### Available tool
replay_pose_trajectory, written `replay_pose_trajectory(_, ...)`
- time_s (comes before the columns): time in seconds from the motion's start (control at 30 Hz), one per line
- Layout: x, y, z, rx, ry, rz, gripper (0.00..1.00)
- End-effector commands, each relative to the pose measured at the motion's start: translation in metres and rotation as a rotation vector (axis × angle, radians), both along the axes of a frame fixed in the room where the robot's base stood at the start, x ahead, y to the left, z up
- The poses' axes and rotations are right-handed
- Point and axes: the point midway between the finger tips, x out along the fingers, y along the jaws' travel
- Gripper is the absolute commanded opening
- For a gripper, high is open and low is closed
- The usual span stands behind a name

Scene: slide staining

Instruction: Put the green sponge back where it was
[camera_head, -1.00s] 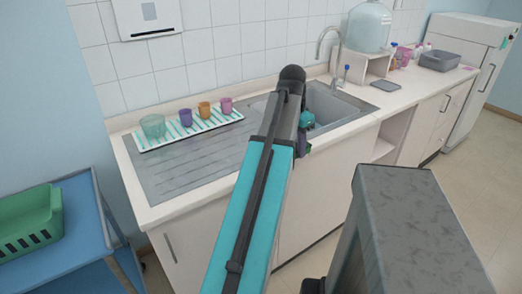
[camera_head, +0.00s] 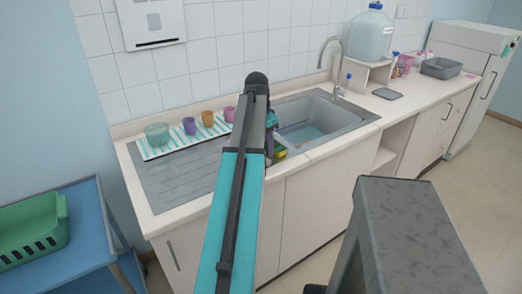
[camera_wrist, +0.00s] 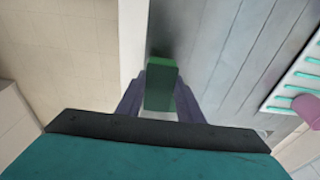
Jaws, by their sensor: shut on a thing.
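The green sponge (camera_wrist: 160,88) is upright between the two dark purple fingers of my gripper (camera_wrist: 161,82) in the wrist view. The gripper is shut on it. In the head view a small green and yellow part of the sponge (camera_head: 280,153) shows beside my arm, at the left front of the sink basin (camera_head: 318,120). My arm hides most of the gripper there. In the wrist view the sponge lies over the line between the white counter edge (camera_wrist: 132,35) and the grey metal drainboard (camera_wrist: 225,60). I cannot tell whether it touches the surface.
A striped mat (camera_head: 150,151) on the drainboard bears a green bowl (camera_head: 157,134) and several coloured cups. The faucet (camera_head: 322,55) stands behind the basin. A blue cart (camera_head: 88,240) with a green basket (camera_head: 35,230) stands at the left. The drainboard's front left is clear.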

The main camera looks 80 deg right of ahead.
Motion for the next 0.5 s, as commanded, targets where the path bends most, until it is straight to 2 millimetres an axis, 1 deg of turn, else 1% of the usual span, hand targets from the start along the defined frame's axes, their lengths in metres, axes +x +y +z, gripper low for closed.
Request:
replay_pose_trajectory(0.1, 0.0064, -0.0044, -0.0002, 0.000, 0.000, -0.001, 0.12)
replay_pose_trajectory(0.5, 0.0091, -0.0055, -0.0006, 0.000, 0.000, -0.001, 0.12)
